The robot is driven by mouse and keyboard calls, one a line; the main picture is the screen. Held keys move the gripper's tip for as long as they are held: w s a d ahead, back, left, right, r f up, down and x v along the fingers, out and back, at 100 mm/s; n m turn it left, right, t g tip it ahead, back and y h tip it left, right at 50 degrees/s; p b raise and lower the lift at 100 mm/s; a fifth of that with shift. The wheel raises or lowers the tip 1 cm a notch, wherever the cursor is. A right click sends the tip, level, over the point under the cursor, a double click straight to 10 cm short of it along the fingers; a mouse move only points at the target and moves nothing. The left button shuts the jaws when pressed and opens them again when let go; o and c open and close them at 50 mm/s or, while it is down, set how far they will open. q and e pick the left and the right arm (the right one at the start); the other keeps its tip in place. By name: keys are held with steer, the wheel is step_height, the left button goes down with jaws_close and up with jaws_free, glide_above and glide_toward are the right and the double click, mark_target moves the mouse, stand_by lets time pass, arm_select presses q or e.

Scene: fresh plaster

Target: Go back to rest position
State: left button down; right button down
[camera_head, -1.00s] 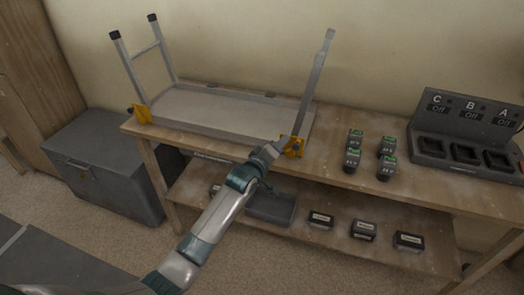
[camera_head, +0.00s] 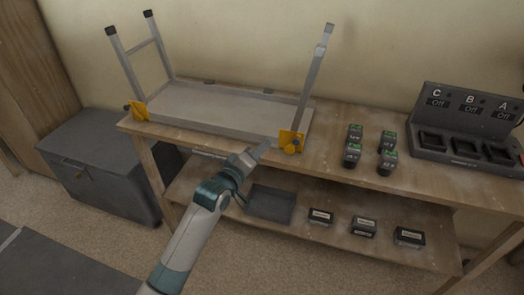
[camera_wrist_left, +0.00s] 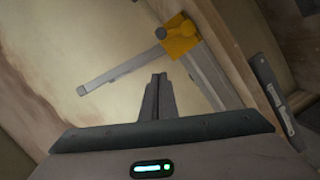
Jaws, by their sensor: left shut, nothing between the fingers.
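My left gripper (camera_head: 264,148) is shut and empty in the head view, in front of the bench's front edge and left of a yellow bracket (camera_head: 291,142). It also shows in the left wrist view (camera_wrist_left: 158,80), its fingers together with nothing between them. The bracket joins a metal leg (camera_head: 312,85) to a grey folding platform (camera_head: 215,110), which lies upside down on the bench with its legs up. The bracket also shows in the left wrist view (camera_wrist_left: 180,38), beyond the fingertips. My right gripper is not in view.
The wooden bench (camera_head: 330,168) holds several batteries (camera_head: 354,143) and a charger (camera_head: 465,130). Its lower shelf (camera_head: 388,248) carries a dark tray (camera_head: 270,204) and several small boxes (camera_head: 364,227). A grey chest (camera_head: 100,165) stands at the left. Carpet (camera_head: 255,265) lies open in front.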

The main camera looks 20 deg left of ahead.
arm_select(q)
steer(key=shift+s, duration=0.15)
steer(key=shift+a, duration=0.1)
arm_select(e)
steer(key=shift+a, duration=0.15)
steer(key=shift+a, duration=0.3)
